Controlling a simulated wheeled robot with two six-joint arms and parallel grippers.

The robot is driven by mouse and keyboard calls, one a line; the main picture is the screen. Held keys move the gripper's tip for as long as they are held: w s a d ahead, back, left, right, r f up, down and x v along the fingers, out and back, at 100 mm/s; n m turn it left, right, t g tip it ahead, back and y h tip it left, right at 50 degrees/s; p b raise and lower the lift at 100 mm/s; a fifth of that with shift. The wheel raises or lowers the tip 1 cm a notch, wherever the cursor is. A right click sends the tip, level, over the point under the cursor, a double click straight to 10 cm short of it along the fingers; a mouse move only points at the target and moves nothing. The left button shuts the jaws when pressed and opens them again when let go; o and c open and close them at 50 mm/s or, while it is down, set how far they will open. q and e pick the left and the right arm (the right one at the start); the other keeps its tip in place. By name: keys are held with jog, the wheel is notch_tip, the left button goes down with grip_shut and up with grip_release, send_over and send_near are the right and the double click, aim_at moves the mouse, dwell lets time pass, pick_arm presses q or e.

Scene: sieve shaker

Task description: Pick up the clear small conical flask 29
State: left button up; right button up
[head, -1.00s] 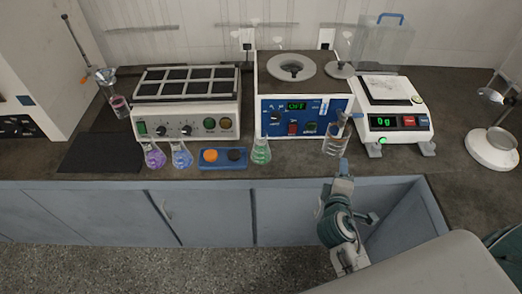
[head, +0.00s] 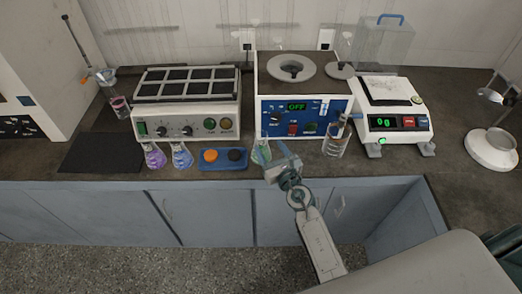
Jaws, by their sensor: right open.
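Several small clear conical flasks stand along the front of the bench; I cannot read any number on them. One with green liquid (head: 259,155) stands in front of the blue-panelled machine, partly hidden by my right gripper. One with purple liquid (head: 154,157) and one with blue liquid (head: 181,156) stand further left. A clear glass vessel (head: 335,142) with a blue part stands to the right; its exact shape is unclear. My right gripper (head: 274,155) is open and close beside the green flask on its right; I cannot tell whether they touch. My left gripper is not in view.
A blue tray (head: 222,165) with an orange and a black disc lies left of the green flask. The blue-panelled machine (head: 303,111) stands behind it. A balance (head: 396,122) is at right, a white block device (head: 187,119) at left.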

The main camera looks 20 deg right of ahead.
aim_at(263, 143)
jog(key=shift+w+a+f, duration=0.1)
jog(key=shift+w+a, duration=0.1)
jog(key=shift+w, duration=0.8)
jog(key=shift+w+a+f, duration=0.1)
jog(key=shift+w+a, duration=0.15)
jog(key=shift+w, duration=0.75)
jog(key=shift+w+a+f, duration=0.1)
jog(key=shift+w+a, duration=0.1)
jog(key=shift+w, duration=0.8)
jog(key=shift+s+r, duration=0.1)
jog(key=shift+c, duration=1.1)
grip_shut()
